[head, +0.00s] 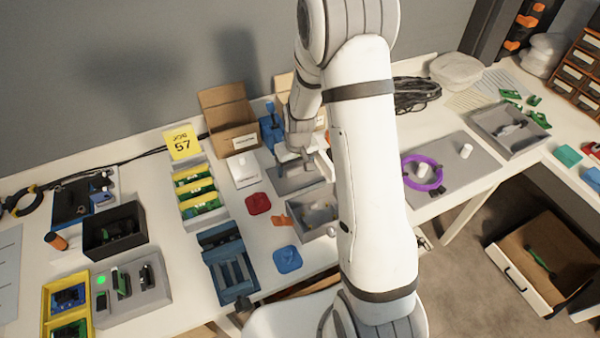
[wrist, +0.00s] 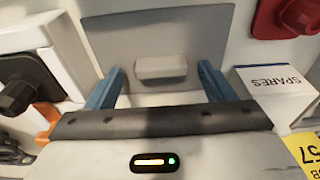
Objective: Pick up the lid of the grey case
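The grey lid (head: 296,183) lies flat on the table, in front of my gripper (head: 293,158) in the head view. In the wrist view the lid (wrist: 200,35) is a flat grey plate with a raised block handle (wrist: 160,66) in its middle. My gripper (wrist: 161,72) is open, its two blue fingers apart on either side of the handle and not touching it. How high the fingertips are above the lid is hard to tell. The open grey case (head: 318,215) stands just in front of the lid, partly hidden by my arm, with small items inside.
A red lid (head: 257,203) and the white SPARES box (head: 243,170) sit left of the grey lid. An open carton (head: 228,122) stands behind. A blue lid (head: 287,259) lies nearer the front edge. A white box with a black knob (wrist: 18,97) is close in the wrist view.

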